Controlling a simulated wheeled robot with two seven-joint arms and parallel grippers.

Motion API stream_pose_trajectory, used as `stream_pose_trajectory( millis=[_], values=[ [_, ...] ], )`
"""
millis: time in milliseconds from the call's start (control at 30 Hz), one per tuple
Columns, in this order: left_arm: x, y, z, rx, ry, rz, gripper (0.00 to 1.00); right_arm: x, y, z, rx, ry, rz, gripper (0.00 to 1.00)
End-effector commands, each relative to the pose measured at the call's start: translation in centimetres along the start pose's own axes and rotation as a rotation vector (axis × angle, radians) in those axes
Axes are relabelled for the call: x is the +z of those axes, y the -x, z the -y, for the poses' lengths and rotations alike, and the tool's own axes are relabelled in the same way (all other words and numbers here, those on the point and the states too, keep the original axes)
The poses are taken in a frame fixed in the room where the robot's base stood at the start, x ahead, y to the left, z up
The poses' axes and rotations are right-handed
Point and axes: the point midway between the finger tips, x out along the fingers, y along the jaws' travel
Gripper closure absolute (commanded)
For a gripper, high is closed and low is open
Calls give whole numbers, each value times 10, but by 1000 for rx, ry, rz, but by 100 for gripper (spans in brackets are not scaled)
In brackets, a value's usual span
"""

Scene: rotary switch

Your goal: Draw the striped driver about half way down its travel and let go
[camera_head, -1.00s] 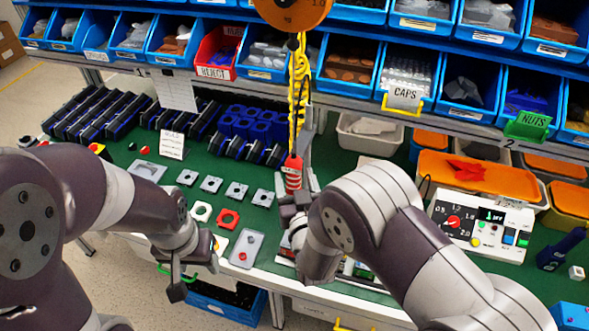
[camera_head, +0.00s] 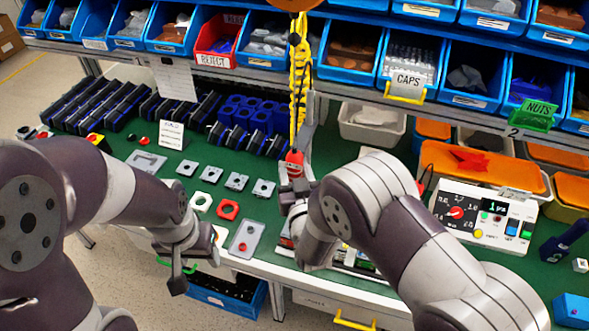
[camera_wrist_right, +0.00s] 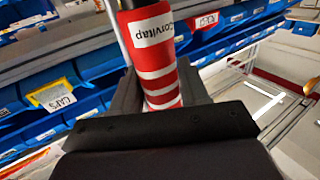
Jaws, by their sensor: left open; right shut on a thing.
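The striped driver (camera_head: 294,161) is red with white bands and hangs upright on a yellow coiled cord (camera_head: 299,80) below an orange reel (camera_head: 290,4), cut off by the top edge of the head view. My right gripper (camera_head: 294,190) is shut on the driver's lower part. In the right wrist view the driver (camera_wrist_right: 152,52) rises from between the dark jaws, with a white "Corvitap" label; its lower end is hidden. My left gripper (camera_head: 187,264) is open and empty by the bench's front edge, away from the driver.
Blue bins (camera_head: 350,58) line the shelf behind the cord. Square plates and a tray (camera_head: 245,240) lie on the green bench (camera_head: 215,172) left of the driver. A white control box (camera_head: 484,213) stands at the right. Black and blue parts fill the back left.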

Motion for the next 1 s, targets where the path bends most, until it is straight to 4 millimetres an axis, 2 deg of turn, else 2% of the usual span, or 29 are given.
stream_pose_trajectory(
  millis=[33,133,433,467,500,533,833,1000],
  values=[
    [3,-23,0,0,0,1,44,23,0,0,-1,0,0,100],
    [5,-40,0,0,0,1,44,39,0,0,-2,0,0,100],
    [4,-36,0,0,0,0,44,36,0,1,-2,0,1,100],
    [4,-36,0,0,0,0,44,36,0,1,-2,0,1,52],
    [4,-36,0,0,0,0,44,36,0,1,-2,0,1,39],
    [4,-36,0,0,0,0,44,36,0,1,-2,0,1,36],
    [4,-37,0,0,0,0,44,36,2,0,-1,0,1,36],
    [5,-44,0,0,0,0,44,38,26,1,-4,-1,1,36]
  ],
)
